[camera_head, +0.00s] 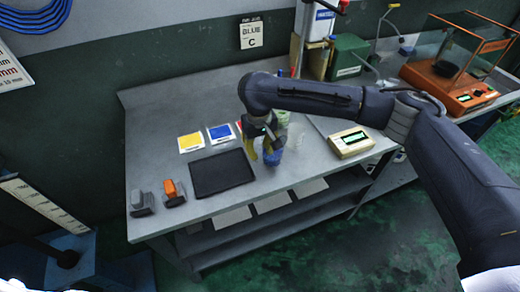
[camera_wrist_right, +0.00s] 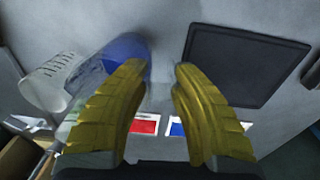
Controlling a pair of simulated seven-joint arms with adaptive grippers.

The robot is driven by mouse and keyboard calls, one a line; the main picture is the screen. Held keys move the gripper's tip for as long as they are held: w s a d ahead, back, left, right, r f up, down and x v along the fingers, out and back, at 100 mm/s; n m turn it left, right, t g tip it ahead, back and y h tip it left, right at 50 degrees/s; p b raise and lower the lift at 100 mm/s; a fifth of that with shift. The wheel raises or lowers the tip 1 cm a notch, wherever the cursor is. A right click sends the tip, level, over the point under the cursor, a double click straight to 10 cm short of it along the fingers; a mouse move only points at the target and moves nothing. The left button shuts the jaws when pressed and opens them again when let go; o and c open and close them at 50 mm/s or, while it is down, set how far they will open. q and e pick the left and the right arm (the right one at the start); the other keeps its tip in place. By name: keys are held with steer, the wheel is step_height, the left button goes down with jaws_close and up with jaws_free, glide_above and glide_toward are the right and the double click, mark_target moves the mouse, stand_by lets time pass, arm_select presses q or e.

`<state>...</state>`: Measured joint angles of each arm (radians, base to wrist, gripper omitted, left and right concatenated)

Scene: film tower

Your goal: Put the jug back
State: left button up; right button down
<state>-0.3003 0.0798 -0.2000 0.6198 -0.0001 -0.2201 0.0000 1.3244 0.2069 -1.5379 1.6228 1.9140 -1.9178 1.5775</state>
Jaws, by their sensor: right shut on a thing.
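A clear jug with blue in it (camera_head: 272,157) is on or just above the grey bench, right of the black mat; I cannot tell whether it touches the bench. In the right wrist view the jug (camera_wrist_right: 126,47) is beside and partly behind the left-hand finger. My right gripper (camera_head: 268,150) is over it with yellow fingers pointing down. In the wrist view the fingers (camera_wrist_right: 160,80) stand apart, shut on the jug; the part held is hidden. My left gripper is out of view.
A black mat (camera_head: 222,173) lies left of the jug. Yellow (camera_head: 191,142) and blue (camera_head: 220,133) cards lie behind it. A pale ribbed cup (camera_wrist_right: 50,83) stands close by. A beige meter (camera_head: 350,142) is at right; two small grey and orange items (camera_head: 174,193) are at front left.

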steer(key=c, duration=1.1)
jaws_free()
steer(key=shift+f, duration=0.1)
steer(key=shift+c, duration=0.2)
step_height(320, 180, up, 12)
steer(key=shift+s, duration=0.2)
steer(key=shift+a, duration=0.1)
